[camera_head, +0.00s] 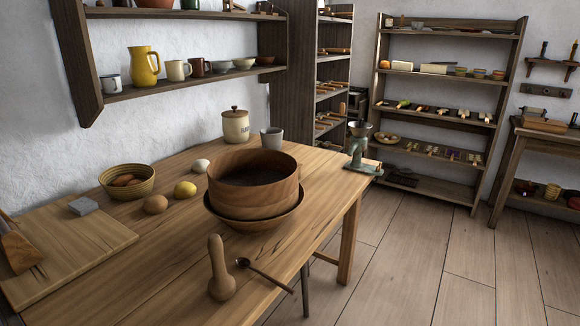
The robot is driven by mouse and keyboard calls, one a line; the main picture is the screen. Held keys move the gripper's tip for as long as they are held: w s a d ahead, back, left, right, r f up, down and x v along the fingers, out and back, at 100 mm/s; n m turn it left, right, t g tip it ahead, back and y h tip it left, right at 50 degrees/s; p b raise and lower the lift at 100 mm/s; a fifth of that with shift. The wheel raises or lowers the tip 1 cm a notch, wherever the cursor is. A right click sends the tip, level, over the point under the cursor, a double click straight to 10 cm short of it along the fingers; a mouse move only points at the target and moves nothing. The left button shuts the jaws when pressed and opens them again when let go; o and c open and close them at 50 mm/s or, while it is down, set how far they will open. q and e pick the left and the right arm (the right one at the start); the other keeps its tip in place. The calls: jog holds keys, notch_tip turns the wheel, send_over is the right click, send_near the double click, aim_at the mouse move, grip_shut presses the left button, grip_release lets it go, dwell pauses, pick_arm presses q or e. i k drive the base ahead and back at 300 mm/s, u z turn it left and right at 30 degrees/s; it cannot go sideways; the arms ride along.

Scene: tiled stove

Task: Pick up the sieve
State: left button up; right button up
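The sieve (252,198) looks like a round, deep wooden hoop with a dark inside. It sits upright in a wider wooden bowl (255,222), with its lower edge hidden by the bowl's rim. Both stand on the wooden table (180,260) near its right edge. Neither of my grippers shows in the head view.
A wooden pestle (221,272) and dark spoon (265,274) are in front of the bowl. A lidded jar (236,126), grey cup (271,139), yellow lemon-like item (185,189) and basket (127,182) stand around. A board (70,245) lies left. A grinder (361,148) is at the far corner.

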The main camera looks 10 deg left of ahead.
aim_at(254, 181)
jog(key=z, duration=1)
jog(key=i, duration=3.45)
jog(key=u, duration=3.45)
